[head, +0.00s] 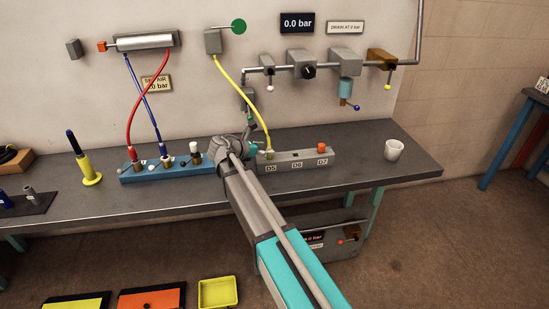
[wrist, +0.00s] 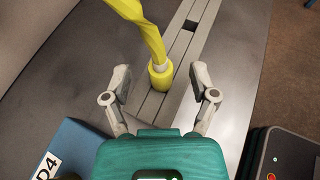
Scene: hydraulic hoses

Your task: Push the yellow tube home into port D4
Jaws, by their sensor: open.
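The yellow tube (head: 236,82) hangs from a grey wall box and curves down to the grey block (head: 292,158), near the D5 label. In the wrist view the yellow tube (wrist: 138,18) ends in a yellow collar (wrist: 161,77) over the grey block; I cannot tell whether it is seated there. My gripper (wrist: 160,80) is open, its fingers apart on either side of the collar. In the head view my gripper (head: 252,148) is beside the tube's lower end. The D4 label (wrist: 45,163) is on the blue block; port D4 itself is hidden.
The blue block (head: 148,175) carries the red tube (head: 138,105) and the blue tube (head: 141,90). An orange cap (head: 321,147) is at D7. A white cup (head: 394,150) stands at right, a yellow-and-black tool (head: 86,165) at left. Valves (head: 300,65) line the wall.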

